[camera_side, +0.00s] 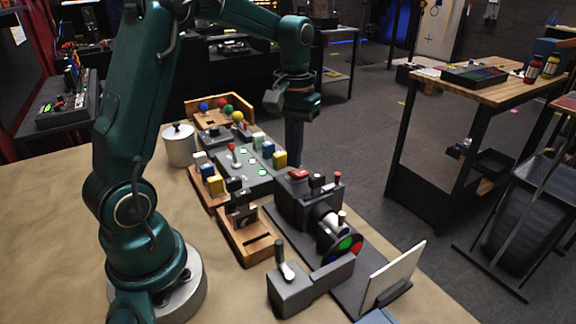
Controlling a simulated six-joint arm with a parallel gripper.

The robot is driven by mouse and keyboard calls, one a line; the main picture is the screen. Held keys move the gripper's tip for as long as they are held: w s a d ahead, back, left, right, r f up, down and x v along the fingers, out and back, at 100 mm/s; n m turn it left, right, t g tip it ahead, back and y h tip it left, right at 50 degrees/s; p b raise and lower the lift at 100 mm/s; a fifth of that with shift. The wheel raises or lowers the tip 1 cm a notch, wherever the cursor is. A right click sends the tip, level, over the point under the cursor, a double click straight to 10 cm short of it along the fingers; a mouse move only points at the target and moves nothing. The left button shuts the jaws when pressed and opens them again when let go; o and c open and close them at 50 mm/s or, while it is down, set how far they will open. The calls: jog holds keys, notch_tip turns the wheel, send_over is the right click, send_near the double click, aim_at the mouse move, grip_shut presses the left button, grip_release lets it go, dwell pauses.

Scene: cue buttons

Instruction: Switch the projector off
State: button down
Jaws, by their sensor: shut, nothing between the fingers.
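The projector (294,207) is a dark box on a grey base plate, with a lens and a colour wheel (344,246) at its front. On its top are a red button (299,174), a dark knob with a light top (317,181) and a small red-topped post (337,179). A white screen (397,282) stands upright in front of the wheel. My gripper (295,164) points down, shut and empty, just behind the projector's top near the red button. Its tips are partly hidden, so I cannot tell whether they touch anything. No projected light is clearly visible on the screen's visible face.
A grey lever box (290,291) stands in front left of the projector. A wooden block stand (244,236), a grey panel with coloured blocks (236,158), a lidded pot (180,146) and a wooden tray of coloured balls (206,118) crowd the left. The sandy table (60,220) is clear at far left.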

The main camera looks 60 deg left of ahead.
aim_at(294, 173)
jog(key=shift+f, duration=0.85)
dwell(0.4)
jog(key=shift+r, duration=3.5)
